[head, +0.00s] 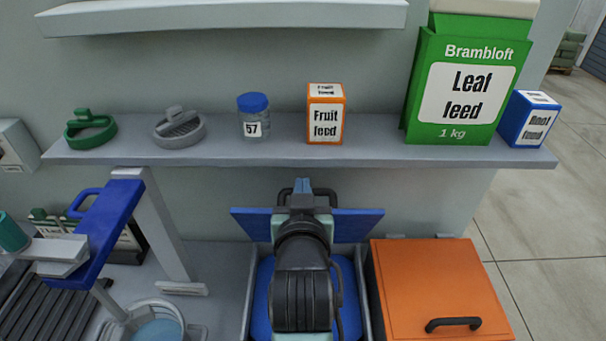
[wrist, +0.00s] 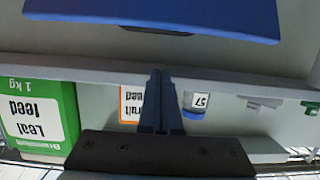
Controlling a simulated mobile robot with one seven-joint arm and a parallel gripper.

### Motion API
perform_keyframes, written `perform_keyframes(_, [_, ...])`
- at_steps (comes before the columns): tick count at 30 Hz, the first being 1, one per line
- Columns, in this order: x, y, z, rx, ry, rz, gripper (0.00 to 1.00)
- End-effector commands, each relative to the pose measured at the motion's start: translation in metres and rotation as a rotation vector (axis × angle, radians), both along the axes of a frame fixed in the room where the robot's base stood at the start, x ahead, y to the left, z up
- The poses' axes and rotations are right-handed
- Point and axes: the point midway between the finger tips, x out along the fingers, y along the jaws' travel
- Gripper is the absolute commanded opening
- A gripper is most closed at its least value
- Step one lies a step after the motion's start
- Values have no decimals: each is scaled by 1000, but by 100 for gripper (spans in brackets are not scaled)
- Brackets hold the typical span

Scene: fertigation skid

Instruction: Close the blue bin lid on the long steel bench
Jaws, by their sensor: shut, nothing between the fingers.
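The blue bin lid (head: 360,226) stands open at the back of its bin, behind my arm in the head view. It also shows in the wrist view (wrist: 160,14), with a dark handle (wrist: 155,31) at its edge. The blue bin (head: 262,285) is open below, its blue inside partly hidden by my arm. My gripper (head: 302,186) is shut and empty, near the middle of the lid's upper edge. In the wrist view its closed fingertips (wrist: 160,72) are apart from the lid in the picture. I cannot tell whether any part touches the lid.
An orange bin with a shut lid (head: 436,285) stands right of the blue bin. A grey shelf (head: 225,150) runs behind, holding a jar (head: 254,114), a Fruit feed box (head: 326,116) and a Leaf feed pack (head: 462,85).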

Motion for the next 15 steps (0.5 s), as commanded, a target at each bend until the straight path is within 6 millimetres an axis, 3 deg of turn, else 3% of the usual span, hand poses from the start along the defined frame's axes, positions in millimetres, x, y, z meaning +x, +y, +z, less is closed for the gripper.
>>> perform_keyframes(15, [74, 1, -15, -1, -1, 0, 0])
